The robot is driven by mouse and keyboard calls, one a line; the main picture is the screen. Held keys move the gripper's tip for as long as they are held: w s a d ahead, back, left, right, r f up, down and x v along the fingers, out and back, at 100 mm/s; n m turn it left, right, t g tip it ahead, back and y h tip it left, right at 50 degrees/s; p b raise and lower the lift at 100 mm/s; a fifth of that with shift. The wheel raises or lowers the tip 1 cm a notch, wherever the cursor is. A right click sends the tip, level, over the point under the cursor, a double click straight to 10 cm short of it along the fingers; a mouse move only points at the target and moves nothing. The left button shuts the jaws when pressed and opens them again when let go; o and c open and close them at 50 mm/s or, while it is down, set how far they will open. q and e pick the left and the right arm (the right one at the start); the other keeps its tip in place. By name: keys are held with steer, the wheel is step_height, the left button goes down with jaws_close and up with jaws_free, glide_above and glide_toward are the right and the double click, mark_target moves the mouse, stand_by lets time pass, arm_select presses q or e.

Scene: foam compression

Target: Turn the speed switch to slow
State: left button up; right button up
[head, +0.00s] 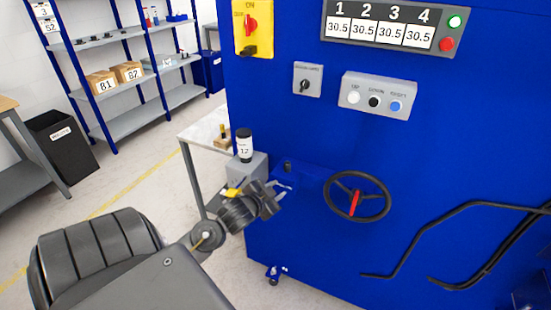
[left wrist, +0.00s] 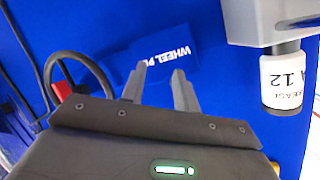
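The switch (head: 305,86) is a black knob on a small grey box on the blue machine's front, left of the grey button panel; its label is too small to read surely. My left gripper (head: 276,192) is well below the switch, left of the handwheel, touching nothing that I can see. In the left wrist view its two fingers (left wrist: 158,85) stand apart with nothing between them. The switch is not in the left wrist view. My right gripper is in neither view.
The handwheel (head: 357,197) has a red spoke. A bottle labelled 12 (head: 244,146) sits at the grey holder beside my left gripper. The button panel (head: 378,96), yellow-plated red switch (head: 252,26) and display (head: 390,27) are higher up. Black bars (head: 470,225) stand out at right.

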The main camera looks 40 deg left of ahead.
arm_select(q)
steer(key=n+t+y+b, duration=0.2)
steer(key=n+t+b, duration=0.1)
steer(key=t+b, duration=0.4)
glide_toward(302, 88)
steer(key=shift+t, duration=0.3)
steer(key=p+x, duration=0.4)
steer(key=x, duration=0.4)
steer(key=shift+w+f, duration=0.1)
steer(key=shift+w+a+p, duration=0.15)
steer(key=shift+w+p, duration=0.15)
steer(key=shift+w, duration=0.25)
steer(key=c, duration=0.6)
